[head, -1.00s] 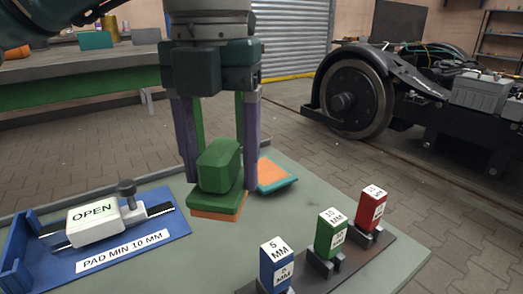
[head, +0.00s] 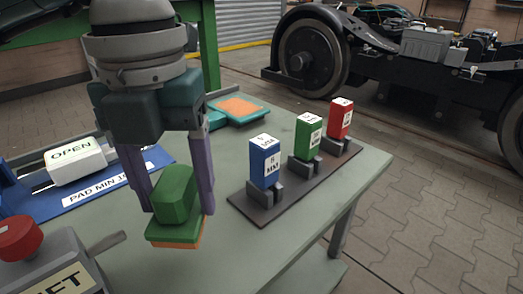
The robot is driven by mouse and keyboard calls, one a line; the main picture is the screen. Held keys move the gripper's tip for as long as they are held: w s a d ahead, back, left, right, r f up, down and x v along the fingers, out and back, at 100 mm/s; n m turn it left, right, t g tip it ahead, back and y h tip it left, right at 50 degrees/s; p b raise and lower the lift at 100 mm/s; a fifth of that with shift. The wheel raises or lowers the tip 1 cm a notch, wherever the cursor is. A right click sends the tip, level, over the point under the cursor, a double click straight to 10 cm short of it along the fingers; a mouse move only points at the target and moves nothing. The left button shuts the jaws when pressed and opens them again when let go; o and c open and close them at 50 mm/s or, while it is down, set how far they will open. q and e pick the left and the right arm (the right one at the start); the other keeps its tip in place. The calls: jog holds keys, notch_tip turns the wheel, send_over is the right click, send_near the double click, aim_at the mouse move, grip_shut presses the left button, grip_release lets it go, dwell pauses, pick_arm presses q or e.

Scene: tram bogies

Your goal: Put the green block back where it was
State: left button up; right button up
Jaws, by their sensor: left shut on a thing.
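My left gripper (head: 177,207) is shut on a green-backed pad (head: 174,195) with a raised green grip and an orange underside. It holds the pad upright over the table, left of the block rack. Whether the pad touches the table I cannot tell. A green block (head: 308,137) marked 10 MM stands in the dark rack (head: 265,207), between a blue block (head: 264,162) marked 5 MM and a red block (head: 340,118). All three stand upright in their holders. My right gripper is not in view.
A blue fixture (head: 104,191) marked PAD MIN 10 MM carries a white slider (head: 77,158) marked OPEN. A grey box with a red button (head: 18,238) is at near left. The table's (head: 290,240) near middle is clear.

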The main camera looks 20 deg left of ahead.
aim_at(172, 179)
pick_arm(q)
jog(key=shift+f+b, duration=1.25)
jog(key=shift+f, duration=1.8)
jog(key=shift+f, duration=0.2)
jog(key=o, duration=1.3)
notch_tip(172, 179, up, 11)
jog(key=p, duration=0.5)
jog(key=shift+r, duration=0.7)
